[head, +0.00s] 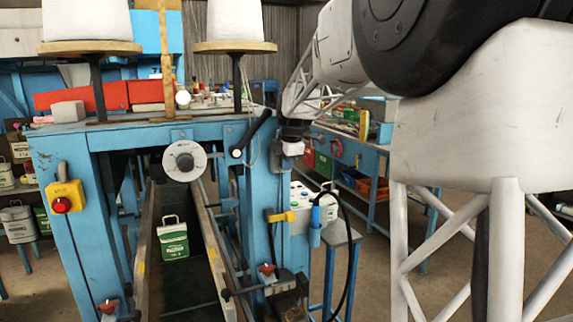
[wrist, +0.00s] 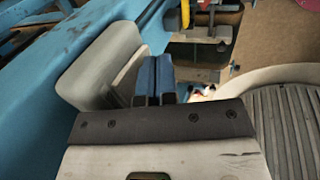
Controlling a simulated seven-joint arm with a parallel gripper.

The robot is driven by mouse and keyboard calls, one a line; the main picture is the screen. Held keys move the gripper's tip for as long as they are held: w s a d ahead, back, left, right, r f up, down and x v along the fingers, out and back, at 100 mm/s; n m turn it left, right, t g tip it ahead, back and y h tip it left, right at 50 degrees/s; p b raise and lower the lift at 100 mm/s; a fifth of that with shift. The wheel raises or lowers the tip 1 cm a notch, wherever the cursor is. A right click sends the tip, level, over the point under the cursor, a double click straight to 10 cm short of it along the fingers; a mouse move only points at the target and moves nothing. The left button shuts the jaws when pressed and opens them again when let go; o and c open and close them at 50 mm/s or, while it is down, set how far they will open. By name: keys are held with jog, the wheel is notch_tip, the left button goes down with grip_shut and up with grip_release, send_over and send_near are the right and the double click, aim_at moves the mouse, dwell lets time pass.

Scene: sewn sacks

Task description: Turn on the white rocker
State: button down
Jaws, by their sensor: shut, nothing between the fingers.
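A pale, rounded block, which looks like the white rocker (wrist: 98,62), is fixed against a blue post in the wrist view. The two blue fingers of my gripper (wrist: 153,78) are shut together with nothing between them, just right of the block. I cannot tell whether they touch it. In the head view my gripper (head: 293,132) hangs beside the upper part of the blue post, pointing down. A small white piece just under it seems to be the rocker (head: 293,149), partly hidden. Which way the rocker is tilted cannot be seen.
The blue machine frame (head: 62,190) fills the left and middle. A grey dial (head: 184,161), a black lever (head: 252,135) and a yellow box with a red button (head: 65,199) are on it. A yellow handle (head: 281,217) sticks out below my gripper. Open floor lies right.

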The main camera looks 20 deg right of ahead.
jog(key=shift+w+f, duration=0.15)
jog(key=shift+w, duration=0.15)
jog(key=shift+r, duration=0.8)
jog(key=shift+s, duration=0.15)
dwell(0.3)
jog(key=s+r, duration=0.8)
jog(key=s, duration=0.1)
dwell(0.5)
